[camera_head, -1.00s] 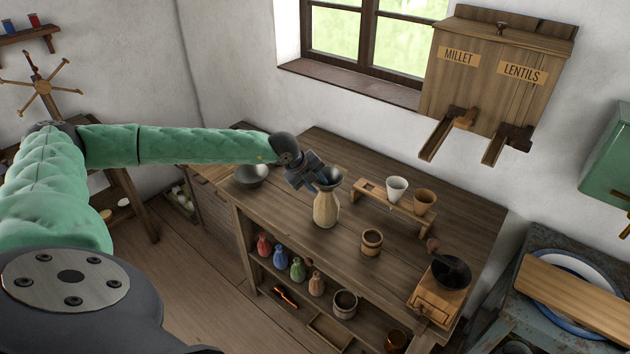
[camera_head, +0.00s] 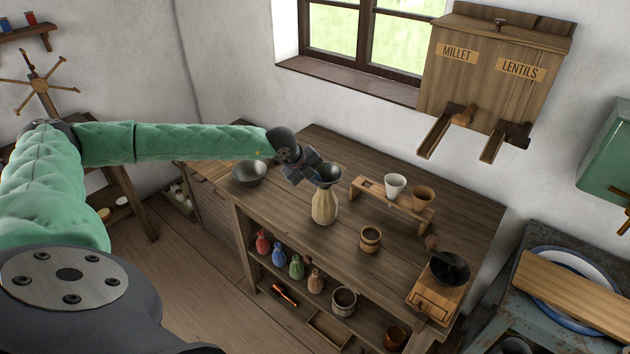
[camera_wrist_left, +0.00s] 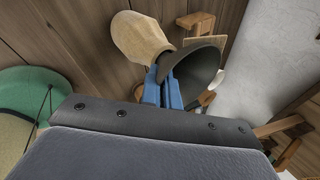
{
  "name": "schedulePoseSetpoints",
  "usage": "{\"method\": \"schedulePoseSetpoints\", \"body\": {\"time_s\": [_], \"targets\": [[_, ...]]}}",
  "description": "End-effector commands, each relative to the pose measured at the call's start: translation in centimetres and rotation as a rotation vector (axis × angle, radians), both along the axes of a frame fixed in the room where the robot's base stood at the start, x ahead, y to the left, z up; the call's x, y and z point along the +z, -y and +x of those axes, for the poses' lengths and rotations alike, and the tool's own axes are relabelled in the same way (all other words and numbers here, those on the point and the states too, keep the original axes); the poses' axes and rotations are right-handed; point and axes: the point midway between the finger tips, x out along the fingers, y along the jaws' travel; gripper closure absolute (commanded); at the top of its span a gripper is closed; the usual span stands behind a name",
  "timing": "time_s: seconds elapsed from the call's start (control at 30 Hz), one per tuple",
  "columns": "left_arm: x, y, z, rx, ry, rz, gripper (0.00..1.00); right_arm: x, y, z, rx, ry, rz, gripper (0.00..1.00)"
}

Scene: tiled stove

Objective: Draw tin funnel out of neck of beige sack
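The beige sack (camera_head: 325,208) stands upright on the wooden workbench. The dark tin funnel (camera_head: 328,173) sits at the sack's neck with its wide mouth up; its spout is hidden. My left gripper (camera_head: 314,175) is at the left side of the funnel's rim. In the left wrist view the blue fingers (camera_wrist_left: 166,88) are close together, with the edge of the funnel (camera_wrist_left: 205,72) between them. The sack (camera_wrist_left: 138,38) lies just beyond, its neck against the funnel. My right gripper is not in view.
A grey bowl (camera_head: 249,174) is left of the gripper. A wooden rack (camera_head: 405,208) with two cups stands right of the sack, with a small wooden tub (camera_head: 370,239) in front. A grinder (camera_head: 440,287) stands at the bench's right end. Millet and lentil bins (camera_head: 495,70) hang above.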

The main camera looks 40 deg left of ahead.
Motion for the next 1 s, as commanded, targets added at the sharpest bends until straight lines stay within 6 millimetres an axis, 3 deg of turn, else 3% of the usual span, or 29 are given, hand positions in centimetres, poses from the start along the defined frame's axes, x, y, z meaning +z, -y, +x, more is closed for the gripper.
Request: {"method": "schedulePoseSetpoints", "body": {"time_s": [1.0], "targets": [[3.4, 0.0, 0.0, 0.0, 0.002, 0.0, 1.0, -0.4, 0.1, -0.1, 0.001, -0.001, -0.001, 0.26]]}}
